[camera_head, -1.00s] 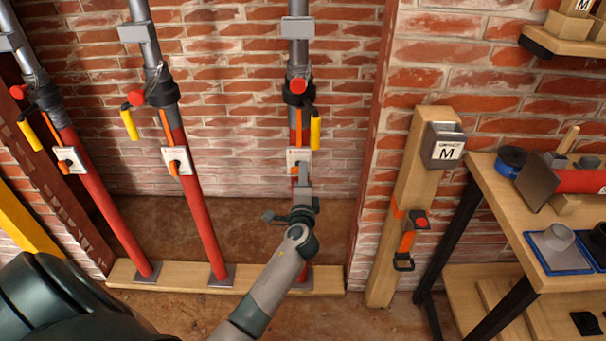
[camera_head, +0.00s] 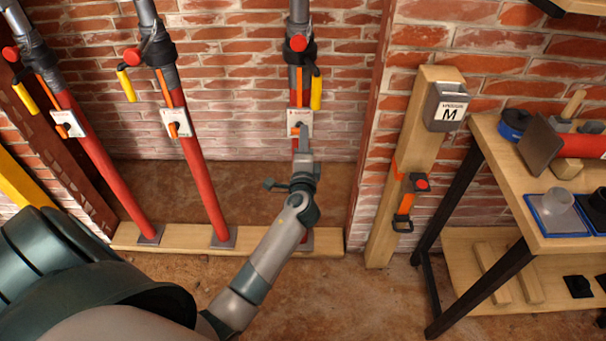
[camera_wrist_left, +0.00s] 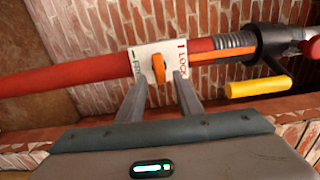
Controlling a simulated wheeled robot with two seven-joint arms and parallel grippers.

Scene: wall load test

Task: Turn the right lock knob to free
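The right prop (camera_head: 297,85) is a red and grey tube standing upright against the brick wall. Its white lock plate (camera_head: 306,116) carries an orange lock knob (camera_wrist_left: 159,68). In the left wrist view the plate (camera_wrist_left: 142,52) reads FREE at the left and LOCK at the right, and the knob lies across the tube. My left gripper (camera_wrist_left: 160,80) is open, with its two fingertips on either side of the knob's near end; I cannot tell whether they touch it. In the head view my left gripper (camera_head: 303,140) partly covers the plate. My right gripper is not in view.
Two more red props (camera_head: 196,180) (camera_head: 95,160) with lock plates lean at the left. A yellow handle (camera_wrist_left: 258,87) sticks out beside the right prop. A wooden post (camera_head: 420,130) with a grey box and a workbench (camera_head: 500,165) stand to the right.

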